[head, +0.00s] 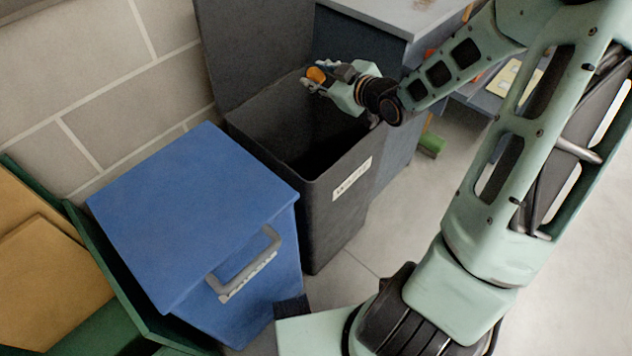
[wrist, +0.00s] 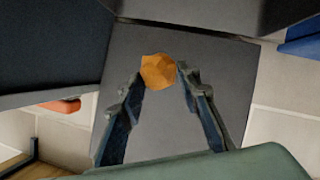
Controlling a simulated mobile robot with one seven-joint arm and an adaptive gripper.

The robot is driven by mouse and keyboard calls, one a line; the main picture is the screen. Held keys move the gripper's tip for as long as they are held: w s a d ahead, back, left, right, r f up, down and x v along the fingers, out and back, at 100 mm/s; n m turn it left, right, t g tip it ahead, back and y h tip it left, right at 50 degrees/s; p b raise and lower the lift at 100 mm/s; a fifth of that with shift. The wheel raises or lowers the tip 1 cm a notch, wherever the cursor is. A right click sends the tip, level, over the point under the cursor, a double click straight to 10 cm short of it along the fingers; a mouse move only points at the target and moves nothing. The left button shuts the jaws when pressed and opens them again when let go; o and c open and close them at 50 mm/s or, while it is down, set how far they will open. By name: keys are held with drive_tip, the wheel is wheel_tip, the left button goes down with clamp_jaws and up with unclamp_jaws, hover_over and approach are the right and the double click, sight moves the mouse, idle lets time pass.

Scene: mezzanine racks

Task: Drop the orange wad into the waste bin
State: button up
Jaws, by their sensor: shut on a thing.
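The orange wad (head: 316,74) is a small crumpled lump between the fingertips of my gripper (head: 318,82) in the head view. In the wrist view the wad (wrist: 158,71) sits between the two fingertips of my gripper (wrist: 160,76), which are shut on it. The waste bin (head: 335,175) is a dark grey, upright box with its lid raised against the wall and a white label on its front. My gripper is over the far part of the bin's open top. The bin's dark inside is partly visible; its bottom is hidden in shadow.
A blue lidded box (head: 195,215) with a grey handle stands left of the bin. A green container (head: 110,275) with cardboard is at the far left. A grey cabinet (head: 385,15) stands close behind the bin. A green object (head: 432,144) lies on the floor at right.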

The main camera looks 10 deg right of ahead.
wheel_tip(320, 180, down, 5)
drive_tip(key=b, duration=0.4)
drive_tip(key=o, duration=1.1)
drive_tip(key=shift+c, duration=0.2)
drive_tip(key=v, duration=1.2)
drive_tip(key=shift+d, duration=0.1)
